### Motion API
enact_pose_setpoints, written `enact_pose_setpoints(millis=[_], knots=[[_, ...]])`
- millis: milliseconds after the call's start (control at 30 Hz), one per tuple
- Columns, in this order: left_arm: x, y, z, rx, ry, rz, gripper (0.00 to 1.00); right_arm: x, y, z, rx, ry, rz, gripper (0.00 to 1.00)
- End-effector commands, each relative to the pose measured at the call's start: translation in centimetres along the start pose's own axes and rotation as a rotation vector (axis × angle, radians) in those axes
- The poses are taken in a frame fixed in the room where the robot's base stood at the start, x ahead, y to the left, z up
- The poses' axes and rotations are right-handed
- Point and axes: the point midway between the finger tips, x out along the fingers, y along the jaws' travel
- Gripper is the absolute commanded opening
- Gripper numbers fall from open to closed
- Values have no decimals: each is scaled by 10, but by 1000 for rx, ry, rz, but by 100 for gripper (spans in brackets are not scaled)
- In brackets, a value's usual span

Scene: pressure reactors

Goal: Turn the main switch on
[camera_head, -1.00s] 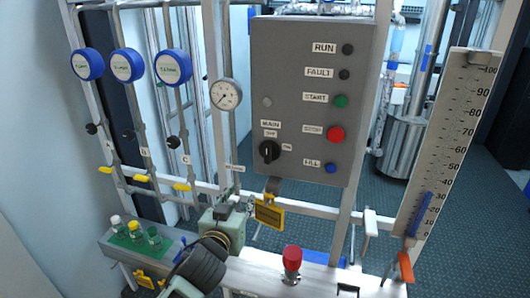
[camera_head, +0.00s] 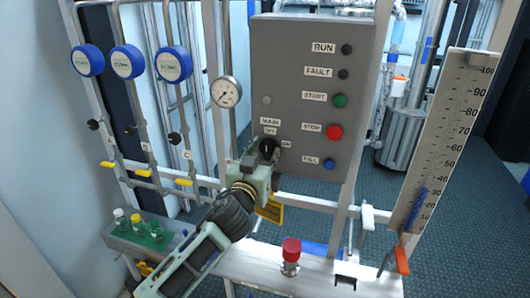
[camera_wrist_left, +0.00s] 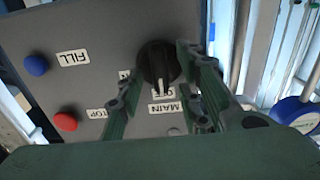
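The main switch is a black rotary knob (camera_head: 267,146) low on the left of the grey control panel (camera_head: 300,60), with MAIN, OFF and ON labels around it. In the left wrist view the knob (camera_wrist_left: 158,62) has its white mark pointing at the OFF label. My left gripper (camera_head: 261,158) is at the knob from below. In the left wrist view its fingers (camera_wrist_left: 158,75) are spread, one on each side of the knob. They look close to its sides; I cannot tell whether they touch it. My right gripper is not in view.
START (camera_head: 339,100), STOP (camera_head: 334,132) and FILL (camera_head: 329,164) buttons sit right of the switch. A pressure gauge (camera_head: 226,92) is to its left. A yellow tag (camera_head: 270,209) hangs below the panel. A red-topped knob (camera_head: 291,250) stands on the lower beam.

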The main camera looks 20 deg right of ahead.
Motion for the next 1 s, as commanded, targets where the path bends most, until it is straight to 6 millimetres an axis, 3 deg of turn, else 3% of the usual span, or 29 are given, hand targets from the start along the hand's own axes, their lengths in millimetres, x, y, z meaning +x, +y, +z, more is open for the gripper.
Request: enact_pose_setpoints(millis=[300, 700, 1000], knots=[[2, 0, 0, 1, 1, 1, 34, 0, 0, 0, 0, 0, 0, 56], [2, 0, 0, 1, 0, 0, 0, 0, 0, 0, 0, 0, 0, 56], [2, 0, 0, 9, 0, 0, 0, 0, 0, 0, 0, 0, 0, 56]])
